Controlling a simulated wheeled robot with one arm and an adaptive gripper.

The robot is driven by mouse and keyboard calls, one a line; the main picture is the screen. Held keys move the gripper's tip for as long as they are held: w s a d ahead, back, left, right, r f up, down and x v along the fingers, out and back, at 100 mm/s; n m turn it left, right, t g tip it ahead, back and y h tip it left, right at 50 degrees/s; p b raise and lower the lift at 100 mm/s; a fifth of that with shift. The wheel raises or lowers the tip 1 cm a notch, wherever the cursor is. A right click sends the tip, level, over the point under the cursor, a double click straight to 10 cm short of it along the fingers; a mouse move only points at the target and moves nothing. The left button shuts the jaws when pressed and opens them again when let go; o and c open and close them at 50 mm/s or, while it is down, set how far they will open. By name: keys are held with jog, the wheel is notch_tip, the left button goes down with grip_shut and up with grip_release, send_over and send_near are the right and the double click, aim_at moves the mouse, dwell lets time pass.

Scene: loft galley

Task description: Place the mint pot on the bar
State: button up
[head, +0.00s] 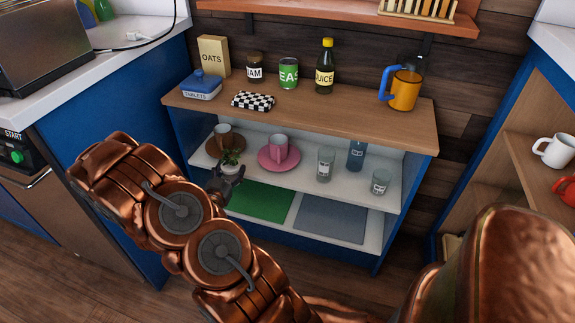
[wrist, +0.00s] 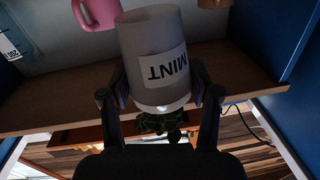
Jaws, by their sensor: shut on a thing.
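The mint pot (wrist: 160,60) is a pale pot with a MINT label, upside down in the wrist view, with dark leaves below its rim. My gripper (wrist: 165,95) is shut on it, one finger on each side. In the head view the green mint plant (head: 231,156) shows at the front of the blue unit's white middle shelf, with my gripper (head: 226,184) around its pot. I cannot tell if the pot touches the shelf. The wooden top (head: 330,107) above may be the bar; no label shows this.
A pink cup and saucer (head: 279,158) and glasses share the middle shelf. The top's front right is clear.

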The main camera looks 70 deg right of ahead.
jog(key=shift+w+d+f+b, duration=0.1)
jog(key=shift+d+f+b, duration=0.1)
jog(key=shift+d+b, duration=0.5)
jog(key=shift+d+f+b, duration=0.2)
jog(key=shift+d+b, duration=0.05)
jog(key=shift+b, duration=0.8)
jog(key=shift+w+d+b, duration=0.15)
jog(key=shift+d+b, duration=0.3)
jog(key=shift+b, duration=0.5)
jog(key=w+d+b, duration=0.1)
jog(key=d, duration=0.2)
jog(key=w+d+b, duration=0.1)
jog(key=d+b, duration=0.1)
jog(key=d, duration=0.2)
jog(key=w+d+b, duration=0.2)
jog(key=d, duration=0.2)
jog(key=shift+d+f, duration=0.25)
jog(key=shift+f, duration=0.15)
jog(key=shift+w+d, duration=0.3)
jog(key=shift+d, duration=0.2)
jog(key=shift+f+b, duration=0.8)
jog(key=shift+f, duration=0.9)
jog(key=shift+f, duration=0.15)
